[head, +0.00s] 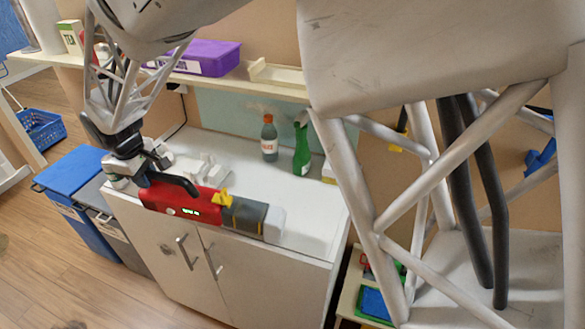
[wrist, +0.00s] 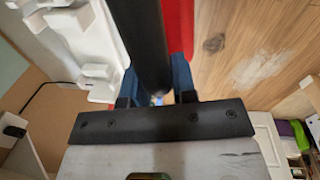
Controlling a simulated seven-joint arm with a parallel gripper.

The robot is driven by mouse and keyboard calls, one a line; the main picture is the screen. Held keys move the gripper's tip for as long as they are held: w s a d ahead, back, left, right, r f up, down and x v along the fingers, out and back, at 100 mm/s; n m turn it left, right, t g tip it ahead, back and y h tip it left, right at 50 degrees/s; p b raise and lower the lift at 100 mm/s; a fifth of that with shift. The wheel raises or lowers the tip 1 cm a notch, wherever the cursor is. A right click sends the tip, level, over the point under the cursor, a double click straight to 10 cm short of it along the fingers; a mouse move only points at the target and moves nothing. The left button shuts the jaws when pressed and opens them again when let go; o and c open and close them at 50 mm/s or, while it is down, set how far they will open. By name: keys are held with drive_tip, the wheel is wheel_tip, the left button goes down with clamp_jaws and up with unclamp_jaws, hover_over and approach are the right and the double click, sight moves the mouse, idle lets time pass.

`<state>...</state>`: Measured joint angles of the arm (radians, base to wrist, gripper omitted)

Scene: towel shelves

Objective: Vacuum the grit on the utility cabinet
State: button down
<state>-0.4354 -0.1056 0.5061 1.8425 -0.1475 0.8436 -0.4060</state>
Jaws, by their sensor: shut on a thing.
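My gripper (head: 143,176) is shut on the black handle of a red handheld vacuum (head: 178,203). The vacuum has a yellow part, a dark grey section and a pale nozzle end pointing right. It is held near the front edge of the white utility cabinet (head: 310,232), hiding part of its top. I cannot tell whether the nozzle touches the top. In the wrist view the handle (wrist: 150,45) runs between my fingers (wrist: 156,98), with the red body beside it. I cannot make out any grit on the cabinet top.
A white bracket-like piece (head: 203,168) lies on the cabinet top. A shelf above holds a purple bin (head: 205,57). Blue (head: 75,180) and grey bins stand left of the cabinet.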

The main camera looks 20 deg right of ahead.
drive_tip(key=shift+r, duration=0.35)
drive_tip(key=shift+r, duration=3.8)
drive_tip(key=shift+f, duration=0.15)
drive_tip(key=shift+f, duration=0.65)
drive_tip(key=shift+w, duration=0.1)
